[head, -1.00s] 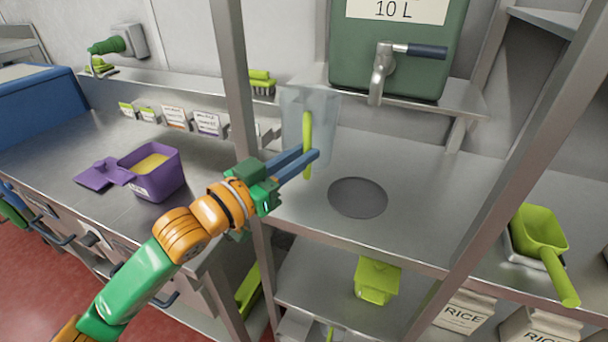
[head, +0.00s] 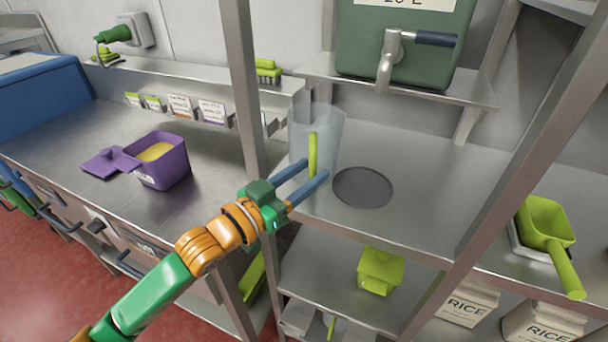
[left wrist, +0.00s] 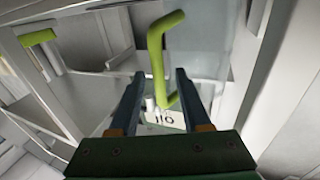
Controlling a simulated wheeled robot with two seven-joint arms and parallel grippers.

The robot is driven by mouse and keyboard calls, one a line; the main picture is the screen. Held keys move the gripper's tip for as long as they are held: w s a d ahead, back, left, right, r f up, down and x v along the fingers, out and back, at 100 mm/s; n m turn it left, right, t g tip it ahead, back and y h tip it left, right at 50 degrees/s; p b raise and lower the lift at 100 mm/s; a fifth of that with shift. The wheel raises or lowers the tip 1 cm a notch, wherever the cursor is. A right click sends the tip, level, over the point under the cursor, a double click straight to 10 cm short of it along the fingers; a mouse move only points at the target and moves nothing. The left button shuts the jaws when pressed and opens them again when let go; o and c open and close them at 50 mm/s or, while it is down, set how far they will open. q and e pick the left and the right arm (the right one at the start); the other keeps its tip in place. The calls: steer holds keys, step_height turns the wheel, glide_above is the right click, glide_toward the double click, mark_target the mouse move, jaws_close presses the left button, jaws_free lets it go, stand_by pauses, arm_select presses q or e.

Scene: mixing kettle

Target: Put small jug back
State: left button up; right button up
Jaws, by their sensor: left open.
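The small jug (head: 328,125) is clear, with a lime-green handle (head: 313,153). In the left wrist view the green handle (left wrist: 156,55) lies ahead of and between the spread fingertips (left wrist: 160,75), with a visible gap to each side. The jug's base is partly hidden by the fingers. My right gripper is not in view.
A metal post (head: 250,110) stands close left of my gripper. A purple tub (head: 165,168) is on the left counter. A green scoop (head: 545,230) lies at right, and a green container (head: 380,272) below.

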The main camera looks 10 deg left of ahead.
arm_select(q)
steer(key=b+v, duration=0.3)
steer(key=v, duration=0.9)
